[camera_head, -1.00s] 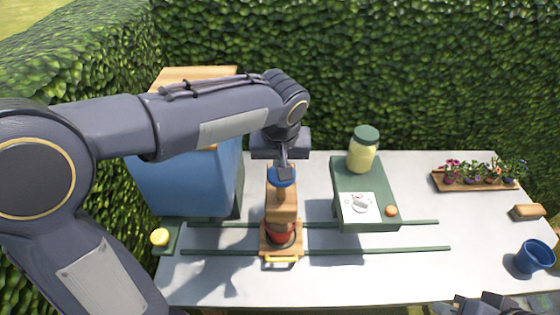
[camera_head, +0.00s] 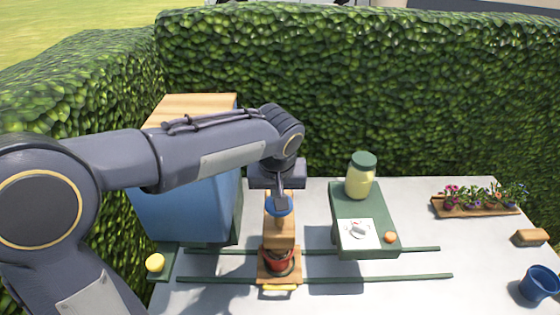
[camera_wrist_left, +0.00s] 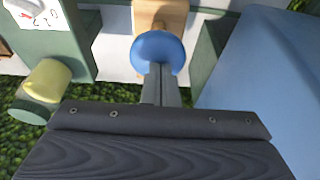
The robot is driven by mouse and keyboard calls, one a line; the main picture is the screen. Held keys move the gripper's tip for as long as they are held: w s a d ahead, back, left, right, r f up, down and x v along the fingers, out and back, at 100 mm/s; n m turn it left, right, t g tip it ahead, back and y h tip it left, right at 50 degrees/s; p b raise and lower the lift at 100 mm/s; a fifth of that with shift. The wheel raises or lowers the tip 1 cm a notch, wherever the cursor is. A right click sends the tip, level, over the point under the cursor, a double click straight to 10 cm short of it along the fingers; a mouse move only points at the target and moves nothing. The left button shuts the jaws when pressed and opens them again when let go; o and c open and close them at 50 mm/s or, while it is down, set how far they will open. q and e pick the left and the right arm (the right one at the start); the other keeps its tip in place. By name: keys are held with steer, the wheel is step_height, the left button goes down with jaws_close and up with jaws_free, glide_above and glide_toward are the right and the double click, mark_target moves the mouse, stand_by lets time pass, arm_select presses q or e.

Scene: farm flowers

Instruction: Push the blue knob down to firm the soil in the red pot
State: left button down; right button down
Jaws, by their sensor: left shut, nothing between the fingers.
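The blue knob (camera_head: 277,206) tops a wooden press (camera_head: 281,232) on the table, and it also shows in the left wrist view (camera_wrist_left: 158,50). My left gripper (camera_head: 279,196) is shut and empty, with its fingertips right at the knob from above; I cannot tell whether they press on it. The red pot (camera_head: 279,262) sits below the press on a wooden sled with a yellow handle (camera_head: 279,288). The soil in the pot is partly hidden. My right gripper is not in view.
A blue bin (camera_head: 187,205) with a wooden top stands left. A yellow knob (camera_head: 155,262) is in front of it. Right are a green stand (camera_head: 348,205) with a jar (camera_head: 361,177), a flower tray (camera_head: 475,207), a brush (camera_head: 529,237) and a blue pot (camera_head: 539,284). Rails (camera_head: 380,278) cross the table.

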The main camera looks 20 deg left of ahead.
arm_select(q)
steer(key=v, duration=0.1)
steer(key=b+v, duration=0.1)
steer(key=shift+s+d+r, duration=0.1)
steer(key=shift+d+r, duration=0.15)
steer(key=shift+r, duration=0.15)
steer(key=v, duration=0.8)
steer(key=shift+a+b, duration=0.2)
steer(key=shift+b, duration=0.2)
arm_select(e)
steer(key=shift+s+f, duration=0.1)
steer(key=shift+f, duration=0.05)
arm_select(q)
steer(key=shift+r, duration=0.1)
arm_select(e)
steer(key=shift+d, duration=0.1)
arm_select(q)
steer(key=s+a+f+m+h, duration=0.1)
steer(key=s+a+f+h, duration=0.2)
steer(key=s+a+f, duration=0.5)
steer(key=s+f+t, duration=0.1)
steer(key=s+f, duration=0.2)
steer(key=s, duration=0.3)
steer(key=s+d+f+t+h, duration=0.1)
steer(key=s+f, duration=0.2)
steer(key=s, duration=0.3)
steer(key=shift+d+m+t+h, duration=0.2)
steer(key=shift+m+t+h, duration=0.1)
